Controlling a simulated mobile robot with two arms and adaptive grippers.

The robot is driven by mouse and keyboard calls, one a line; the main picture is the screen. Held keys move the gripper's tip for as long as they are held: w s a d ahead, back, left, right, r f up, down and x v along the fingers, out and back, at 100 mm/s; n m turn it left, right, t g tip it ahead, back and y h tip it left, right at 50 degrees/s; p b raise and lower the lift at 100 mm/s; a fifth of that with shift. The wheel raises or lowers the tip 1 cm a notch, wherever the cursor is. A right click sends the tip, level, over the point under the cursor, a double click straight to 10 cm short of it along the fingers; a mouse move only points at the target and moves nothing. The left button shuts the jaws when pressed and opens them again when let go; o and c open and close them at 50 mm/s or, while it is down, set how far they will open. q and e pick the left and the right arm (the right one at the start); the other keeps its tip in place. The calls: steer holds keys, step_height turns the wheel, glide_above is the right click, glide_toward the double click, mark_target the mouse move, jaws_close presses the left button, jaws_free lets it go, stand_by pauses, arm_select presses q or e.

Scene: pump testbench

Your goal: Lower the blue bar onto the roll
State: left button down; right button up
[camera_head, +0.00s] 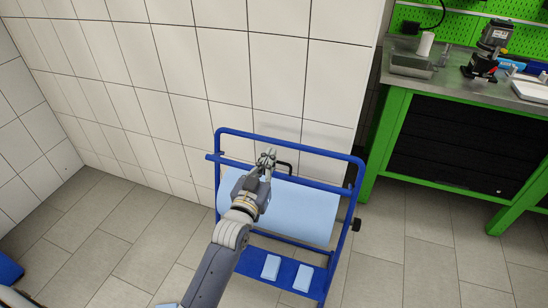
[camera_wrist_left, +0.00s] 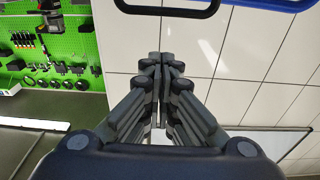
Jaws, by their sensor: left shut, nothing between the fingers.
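The blue bar (camera_head: 315,184) crosses the blue floor stand, just above the upper edge of the light blue roll (camera_head: 305,212) in the head view. Whether it touches the roll I cannot tell. A black handle (camera_head: 287,165) rises from the bar. My left gripper (camera_head: 266,156) is shut and empty in front of the bar, just left of the handle, and my arm hides part of the roll. In the left wrist view, the shut fingers (camera_wrist_left: 160,62) point toward a dark loop (camera_wrist_left: 167,8) at the top edge. My right gripper is not in view.
The blue stand (camera_head: 357,205) backs onto a white tiled wall. Its lower shelf (camera_head: 285,262) holds two light blue packs. A green workbench (camera_head: 395,125) with a sink and tools stands to the right.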

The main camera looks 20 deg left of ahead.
arm_select(q)
glide_above(274, 174)
steer(key=w, duration=0.2)
steer(key=shift+s+f+p, duration=0.45)
steer(key=shift+s+f, duration=0.2)
steer(key=shift+f, duration=0.35)
steer(key=shift+s+f, duration=0.4)
